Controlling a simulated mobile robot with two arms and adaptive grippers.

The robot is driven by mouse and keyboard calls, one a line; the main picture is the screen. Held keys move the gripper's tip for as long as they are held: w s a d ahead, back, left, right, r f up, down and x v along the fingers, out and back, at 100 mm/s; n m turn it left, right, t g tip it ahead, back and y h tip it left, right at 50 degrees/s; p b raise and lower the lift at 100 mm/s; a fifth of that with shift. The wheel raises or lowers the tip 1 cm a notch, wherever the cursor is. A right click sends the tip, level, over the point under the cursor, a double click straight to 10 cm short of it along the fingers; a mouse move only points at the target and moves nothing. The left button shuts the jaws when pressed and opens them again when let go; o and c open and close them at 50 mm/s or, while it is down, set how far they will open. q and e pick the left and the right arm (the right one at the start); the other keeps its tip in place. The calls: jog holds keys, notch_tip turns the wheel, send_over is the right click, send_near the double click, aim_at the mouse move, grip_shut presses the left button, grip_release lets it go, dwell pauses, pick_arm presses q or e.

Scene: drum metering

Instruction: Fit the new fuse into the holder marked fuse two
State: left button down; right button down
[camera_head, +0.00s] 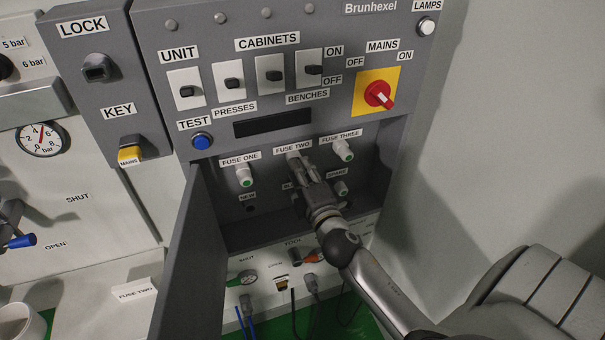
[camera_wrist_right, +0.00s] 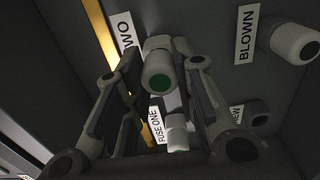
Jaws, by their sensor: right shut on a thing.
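My right gripper (camera_head: 300,170) is at the fuse two position in the open panel recess, under the FUSE TWO label (camera_head: 293,146). In the right wrist view its fingers (camera_wrist_right: 160,92) are shut on a pale fuse with a green end (camera_wrist_right: 158,75). The fuse points into the holder; how deep it sits cannot be told. The gripper covers most of the holder in the head view. The place marked NEW (camera_head: 250,208) is a dark empty hole. A dark-ended fuse (camera_wrist_right: 295,42) sits beside the BLOWN label. My left gripper is not in view.
The open panel door (camera_head: 192,265) stands at the left of the recess. The red mains switch (camera_head: 379,94) is above right. A FUSE TWO tag (camera_head: 135,291) lies lower left.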

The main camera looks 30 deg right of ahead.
jog(key=shift+w+d, duration=0.15)
jog(key=shift+w, duration=0.35)
jog(key=shift+r, duration=0.1)
jog(key=c, duration=1.6)
grip_release()
jog(key=o, duration=0.5)
jog(key=shift+w, duration=0.15)
jog(key=v, duration=1.2)
